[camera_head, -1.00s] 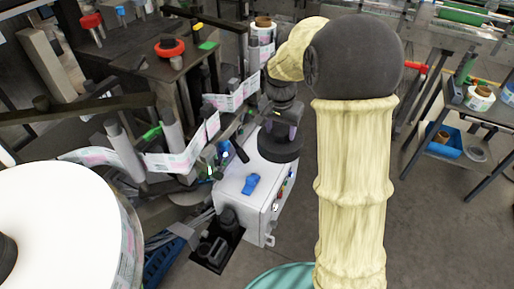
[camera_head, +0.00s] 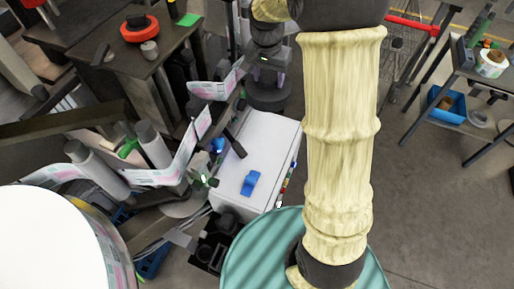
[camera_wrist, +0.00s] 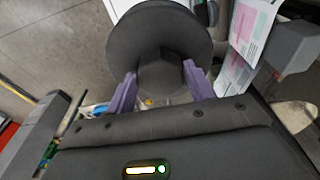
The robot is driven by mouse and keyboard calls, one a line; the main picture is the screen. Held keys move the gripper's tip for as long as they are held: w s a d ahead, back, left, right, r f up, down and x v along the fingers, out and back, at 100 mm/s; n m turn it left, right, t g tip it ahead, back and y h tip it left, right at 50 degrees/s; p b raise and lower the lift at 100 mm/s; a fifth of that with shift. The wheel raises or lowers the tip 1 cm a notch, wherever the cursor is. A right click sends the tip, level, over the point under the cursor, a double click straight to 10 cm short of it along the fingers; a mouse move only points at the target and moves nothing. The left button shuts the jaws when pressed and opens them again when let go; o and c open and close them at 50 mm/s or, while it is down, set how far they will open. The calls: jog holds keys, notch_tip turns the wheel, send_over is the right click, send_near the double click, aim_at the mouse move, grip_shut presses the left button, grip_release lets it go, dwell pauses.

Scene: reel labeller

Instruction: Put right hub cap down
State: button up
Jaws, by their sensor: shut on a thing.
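The right hub cap, a dark grey disc with a raised centre, is held by my gripper (camera_head: 266,76) in the head view. Its rim (camera_head: 270,101) shows below the purple fingers, beyond the far end of the white cabinet. In the wrist view the hub cap (camera_wrist: 140,34) fills the upper middle. The purple fingers of my gripper (camera_wrist: 159,76) close on its raised centre from both sides. What lies directly under the disc is hidden.
The white cabinet (camera_head: 267,146) has a blue object (camera_head: 250,183) on top. Printed label web (camera_head: 176,168) and rollers stand left of it. A big white reel (camera_head: 45,245) is at lower left. A dark table (camera_head: 110,50) stands upper left. Open floor (camera_head: 430,200) lies right.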

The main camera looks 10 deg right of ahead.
jog(key=shift+s+r, duration=0.1)
jog(key=shift+s, duration=0.05)
notch_tip(320, 180, down, 14)
jog(key=p, duration=0.3)
jog(key=shift+p, duration=0.4)
jog(key=shift+r, duration=0.1)
jog(key=shift+f+p, duration=0.7)
jog(key=shift+f, duration=1.45)
jog(key=shift+f, duration=0.1)
jog(key=o, duration=1.1)
jog(key=shift+c, duration=0.2)
